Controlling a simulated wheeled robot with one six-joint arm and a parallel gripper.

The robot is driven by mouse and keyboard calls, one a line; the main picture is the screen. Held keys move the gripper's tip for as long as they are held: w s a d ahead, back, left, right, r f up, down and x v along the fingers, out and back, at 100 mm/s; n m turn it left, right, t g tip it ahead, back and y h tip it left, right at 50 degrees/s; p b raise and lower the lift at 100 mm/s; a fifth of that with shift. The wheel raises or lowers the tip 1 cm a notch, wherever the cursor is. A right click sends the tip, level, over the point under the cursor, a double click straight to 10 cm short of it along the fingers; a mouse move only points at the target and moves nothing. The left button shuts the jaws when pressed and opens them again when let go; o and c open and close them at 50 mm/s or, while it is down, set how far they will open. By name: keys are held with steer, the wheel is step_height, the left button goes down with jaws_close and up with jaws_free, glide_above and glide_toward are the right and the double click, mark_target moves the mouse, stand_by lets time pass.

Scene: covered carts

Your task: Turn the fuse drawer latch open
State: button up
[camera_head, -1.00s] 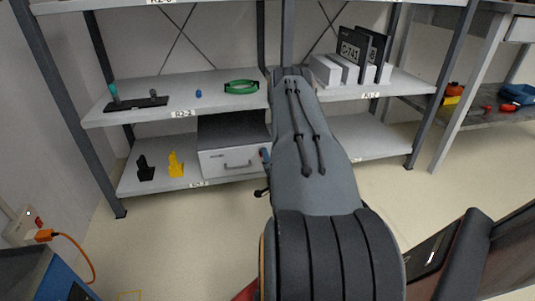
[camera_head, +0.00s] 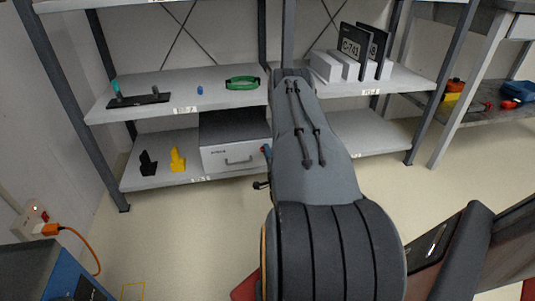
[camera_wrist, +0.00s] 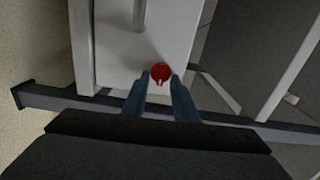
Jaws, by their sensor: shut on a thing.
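The fuse drawer (camera_head: 232,158) is a light grey front with a bar handle, in a dark-topped box on the lower shelf. It also shows in the wrist view (camera_wrist: 116,42), with part of its handle at the top. The latch (camera_wrist: 160,72) is a small round red knob with a pale notch at its lower edge, near the drawer's corner. My gripper (camera_wrist: 160,84) is shut on the latch, one blue-grey finger on each side.
The shelf upright and edge (camera_wrist: 60,103) run close beside the gripper. A black bracket (camera_head: 148,163) and a yellow one (camera_head: 177,159) stand left of the drawer.

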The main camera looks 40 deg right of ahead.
steer(key=o, duration=1.1)
steer(key=shift+c, duration=0.2)
steer(key=shift+s, duration=0.1)
steer(key=p+v, duration=0.3)
steer(key=v, duration=0.4)
steer(key=shift+s+a, duration=0.2)
steer(key=shift+s, duration=0.15)
steer(key=shift+w, duration=0.15)
